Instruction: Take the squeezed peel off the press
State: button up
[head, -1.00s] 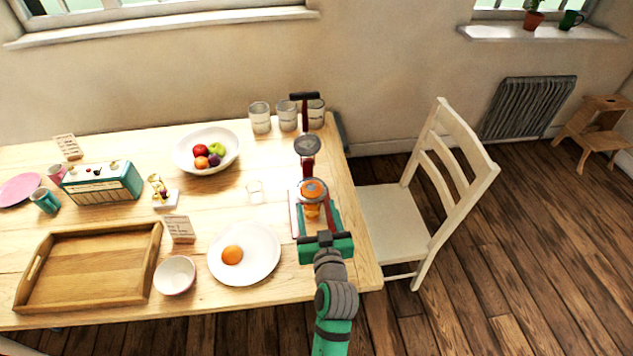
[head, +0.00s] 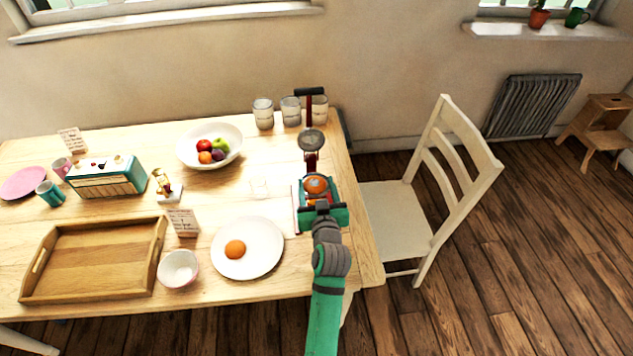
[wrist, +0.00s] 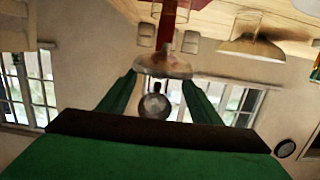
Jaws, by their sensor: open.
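The press (head: 312,160) stands near the table's right end, with its red lever arm raised and a round metal part on it. The squeezed peel (head: 315,184), an orange dome, sits on the press. My gripper (head: 319,203) is open, right at the near side of the peel in the head view. In the wrist view my green gripper fingers (wrist: 160,92) are spread, with a pale round dish-like part and a grey round part of the press (wrist: 155,106) showing between them. I cannot tell whether the fingers touch the peel.
A white plate (head: 270,262) with an orange piece (head: 235,249) lies left of the press. Several jars (head: 263,114) stand behind. A fruit bowl (head: 233,160), pink-white bowl (head: 178,269) and wooden tray (head: 92,298) are further left.

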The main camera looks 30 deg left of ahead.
jog(key=shift+s+a, duration=0.2)
jog(key=shift+a, duration=0.1)
jog(key=c, duration=0.5)
jog(key=shift+o, duration=0.2)
jog(key=shift+w+d, duration=0.1)
jog(key=shift+d, duration=0.25)
jog(key=shift+r, duration=0.15)
